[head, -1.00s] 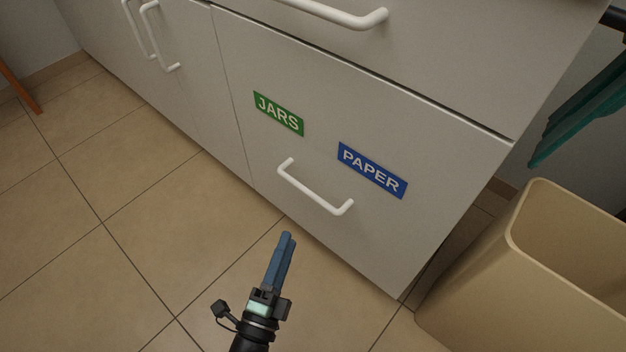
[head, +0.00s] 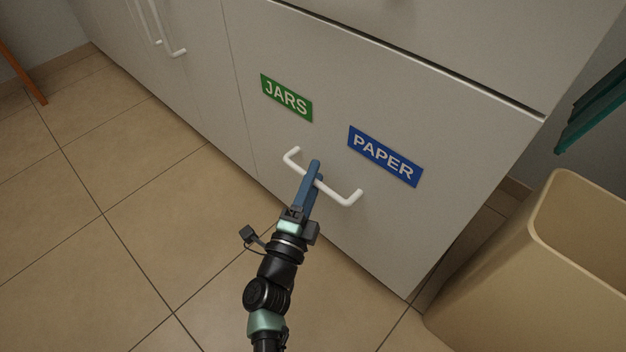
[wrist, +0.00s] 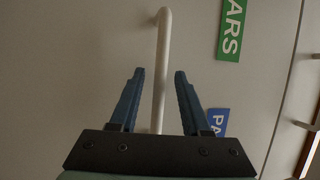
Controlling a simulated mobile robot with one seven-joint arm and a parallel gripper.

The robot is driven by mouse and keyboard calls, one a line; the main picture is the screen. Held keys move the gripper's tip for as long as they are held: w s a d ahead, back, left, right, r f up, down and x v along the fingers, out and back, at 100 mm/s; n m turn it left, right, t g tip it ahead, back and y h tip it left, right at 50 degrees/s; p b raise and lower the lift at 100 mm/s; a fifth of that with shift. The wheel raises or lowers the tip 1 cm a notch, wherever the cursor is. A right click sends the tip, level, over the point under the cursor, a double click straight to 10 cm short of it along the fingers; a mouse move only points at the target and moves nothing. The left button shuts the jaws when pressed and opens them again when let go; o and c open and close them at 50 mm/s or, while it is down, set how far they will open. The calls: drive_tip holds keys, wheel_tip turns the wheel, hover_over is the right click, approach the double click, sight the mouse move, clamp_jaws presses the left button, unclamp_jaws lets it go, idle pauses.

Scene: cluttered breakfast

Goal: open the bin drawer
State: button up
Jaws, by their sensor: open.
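The bin drawer (head: 300,215) is the lower front of the pale cabinet, and it is shut. It bears a green JARS label (head: 287,97) and a blue PAPER label (head: 385,156). Its white bar handle (head: 343,198) sits below the labels. My gripper (head: 315,168) is at the middle of the handle. In the wrist view my gripper (wrist: 158,75) is open, with the handle (wrist: 161,60) running between the two blue fingers and apart from both. The JARS label (wrist: 231,30) and part of the PAPER label (wrist: 218,121) show at its right.
A tan open bin (head: 545,255) stands on the floor at the right, beside the cabinet. Cupboard doors with white handles (head: 165,30) are at the upper left. The tiled floor (head: 130,230) in front is clear. A teal object (head: 592,115) shows at the right edge.

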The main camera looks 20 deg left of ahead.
clamp_jaws()
idle(1.4)
